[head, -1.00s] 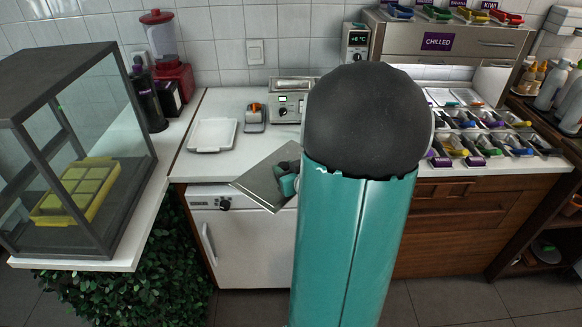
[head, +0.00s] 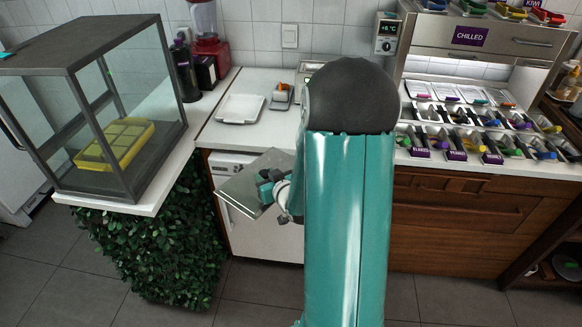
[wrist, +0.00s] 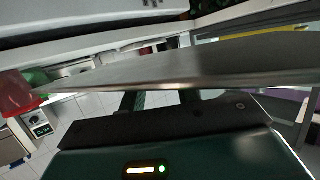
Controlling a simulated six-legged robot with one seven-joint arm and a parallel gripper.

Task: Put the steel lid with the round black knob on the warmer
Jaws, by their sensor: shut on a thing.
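The steel lid (head: 238,186) is a flat grey plate, tilted, held in front of the white cabinet below the counter edge in the head view. My gripper (head: 270,188) is shut on it at its right side. In the wrist view the lid (wrist: 190,70) spans the picture as a wide grey slab beyond my gripper (wrist: 160,100). Its round black knob is not visible. A steel-topped appliance (head: 306,70) on the counter, possibly the warmer, is mostly hidden behind my arm.
A white tray (head: 240,107) and a small grey device (head: 281,97) stand on the counter. A glass case (head: 110,110) with a yellow mould (head: 115,144) is at left, above a hedge (head: 170,240). Topping bins (head: 470,145) fill the right counter. Open floor lies in front.

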